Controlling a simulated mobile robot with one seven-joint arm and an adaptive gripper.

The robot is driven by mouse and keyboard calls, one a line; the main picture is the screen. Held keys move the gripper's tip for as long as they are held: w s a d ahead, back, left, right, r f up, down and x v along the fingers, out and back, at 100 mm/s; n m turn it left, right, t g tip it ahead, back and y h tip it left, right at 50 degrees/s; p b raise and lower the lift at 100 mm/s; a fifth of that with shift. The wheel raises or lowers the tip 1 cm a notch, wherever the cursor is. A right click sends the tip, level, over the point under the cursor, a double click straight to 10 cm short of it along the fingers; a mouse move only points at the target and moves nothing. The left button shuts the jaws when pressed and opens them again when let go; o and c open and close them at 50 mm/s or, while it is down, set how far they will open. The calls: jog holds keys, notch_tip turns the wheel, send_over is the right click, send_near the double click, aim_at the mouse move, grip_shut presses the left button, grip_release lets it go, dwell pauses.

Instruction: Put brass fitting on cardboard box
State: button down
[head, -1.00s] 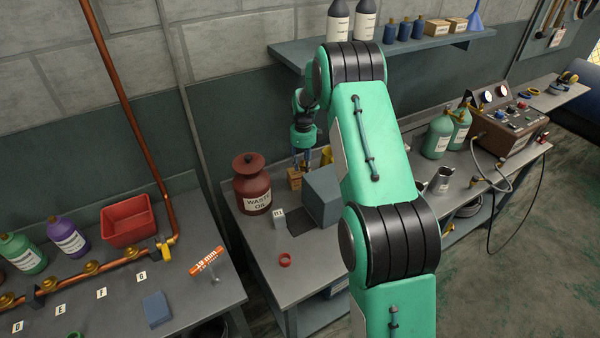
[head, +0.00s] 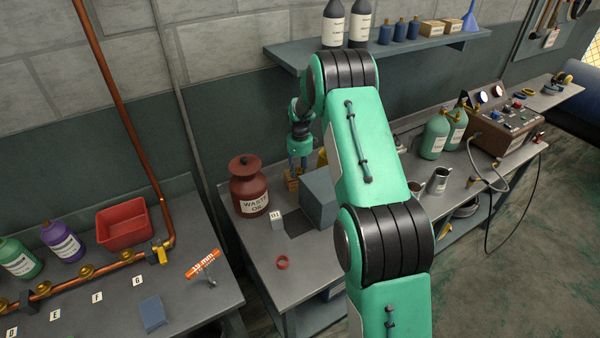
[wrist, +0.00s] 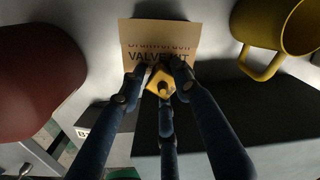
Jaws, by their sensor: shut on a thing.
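The brass fitting (wrist: 162,83) is a small yellow block with a round stub, held between the fingertips of my gripper (wrist: 160,74) in the wrist view. The tan cardboard box (wrist: 158,35), printed "VALVE KIT", lies directly behind the fitting there. I cannot tell whether the fitting touches it. In the head view my gripper (head: 299,163) points down at the cardboard box (head: 291,184) on the bench. The fitting is too small to make out there, and a grey block partly hides the box.
The red waste oil can (head: 249,187) stands left of the box. The grey block (head: 319,196) stands close on the right, and a yellow mug (wrist: 264,35) is beside the box. A red ring (head: 283,262) lies near the bench front, where there is free room.

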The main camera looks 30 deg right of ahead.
aim_at(300, 169)
jog(key=c, duration=1.3)
grip_release()
jog(key=shift+r+p, duration=0.45)
jog(key=shift+r, duration=1.65)
